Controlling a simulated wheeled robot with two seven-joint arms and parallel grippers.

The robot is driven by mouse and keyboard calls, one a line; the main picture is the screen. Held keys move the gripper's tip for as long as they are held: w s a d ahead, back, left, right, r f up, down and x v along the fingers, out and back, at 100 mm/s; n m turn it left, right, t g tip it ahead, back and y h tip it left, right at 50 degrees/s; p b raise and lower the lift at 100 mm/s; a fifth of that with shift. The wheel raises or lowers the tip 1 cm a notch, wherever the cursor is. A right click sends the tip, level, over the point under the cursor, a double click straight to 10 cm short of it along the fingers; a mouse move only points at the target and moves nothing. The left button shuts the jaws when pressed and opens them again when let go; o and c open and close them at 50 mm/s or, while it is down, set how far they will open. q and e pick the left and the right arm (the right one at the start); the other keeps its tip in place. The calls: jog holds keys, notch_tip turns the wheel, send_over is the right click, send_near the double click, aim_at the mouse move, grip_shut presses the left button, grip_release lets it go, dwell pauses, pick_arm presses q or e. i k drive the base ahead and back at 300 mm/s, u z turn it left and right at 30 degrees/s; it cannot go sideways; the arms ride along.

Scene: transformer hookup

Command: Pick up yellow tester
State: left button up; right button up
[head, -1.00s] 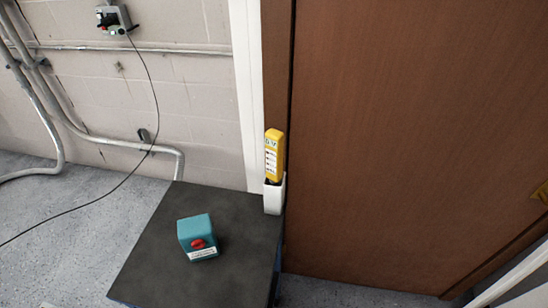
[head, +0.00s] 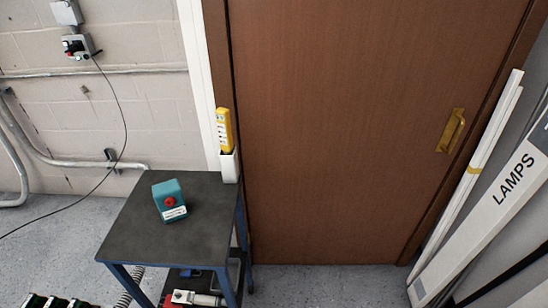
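The yellow tester (head: 224,128) stands upright in a white holder (head: 229,167) at the back right corner of the dark-topped cart (head: 130,222), in front of the brown door's left edge. Its lower end is hidden inside the holder. Neither of my grippers shows in the head view.
A teal box with a red button (head: 169,201) sits on the cart top. The cart's lower shelf holds a few items (head: 195,297). A brown door (head: 340,130) is behind. Long white pieces and a box marked LAMPS (head: 490,200) lean at the right. Grey floor (head: 320,285) is open right of the cart.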

aim_at(223, 118)
jog(key=u, duration=0.8)
jog(key=k, duration=0.2)
jog(key=z, duration=2.05)
jog(key=i, duration=1.2)
jog(key=u, duration=1.15)
jog(key=i, duration=0.7)
jog(key=u, duration=0.75)
